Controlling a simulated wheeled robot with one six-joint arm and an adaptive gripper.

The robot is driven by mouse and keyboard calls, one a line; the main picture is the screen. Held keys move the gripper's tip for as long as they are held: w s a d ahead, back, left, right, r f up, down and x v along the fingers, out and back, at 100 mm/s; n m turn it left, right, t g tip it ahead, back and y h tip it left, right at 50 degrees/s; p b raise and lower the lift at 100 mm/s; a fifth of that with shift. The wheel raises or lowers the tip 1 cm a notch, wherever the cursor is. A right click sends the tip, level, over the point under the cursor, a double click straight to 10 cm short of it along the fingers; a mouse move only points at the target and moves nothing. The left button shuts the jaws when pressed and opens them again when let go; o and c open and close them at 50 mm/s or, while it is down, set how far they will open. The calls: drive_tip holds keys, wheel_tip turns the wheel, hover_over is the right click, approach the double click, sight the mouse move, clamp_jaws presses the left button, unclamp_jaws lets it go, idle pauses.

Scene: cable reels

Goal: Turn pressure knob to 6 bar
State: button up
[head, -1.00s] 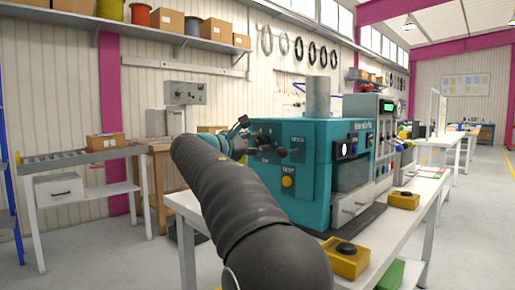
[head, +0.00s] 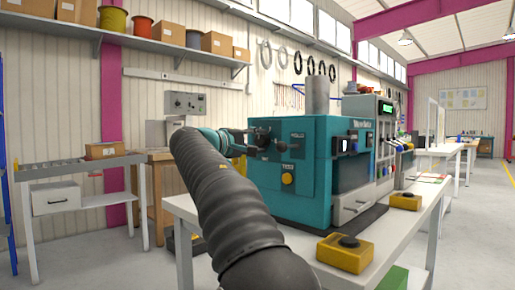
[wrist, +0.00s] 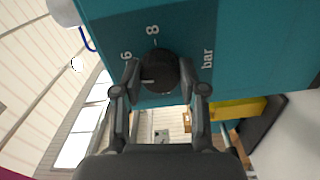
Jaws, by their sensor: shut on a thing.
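The black round pressure knob (wrist: 161,70) sits on the teal machine face, with a scale marked 6 (wrist: 126,56) and 8 (wrist: 152,30) around it and the word "bar" to its right. A white pointer mark on the knob points left in the wrist view, a little below the 6. My gripper (wrist: 165,80) is shut on the knob, one finger on each side. In the head view my gripper (head: 257,138) is at the front of the teal machine (head: 308,200), and the knob is mostly hidden by it.
A yellow TEST button (head: 287,179) is below the gripper on the machine. A yellow box with a black button (head: 345,254) stands on the white bench (head: 405,228). A grey cylinder (head: 317,97) rises from the machine top. Floor left of the bench is partly clear.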

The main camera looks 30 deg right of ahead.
drive_tip(key=m+b, duration=0.1)
drive_tip(key=m, duration=0.3)
drive_tip(key=shift+f+b, duration=0.15)
drive_tip(key=shift+b, duration=0.25)
idle(0.4)
drive_tip(key=o, duration=1.1)
drive_tip(key=shift+o, duration=0.2)
drive_tip(key=v, duration=1.2)
drive_tip(key=shift+w, duration=0.1)
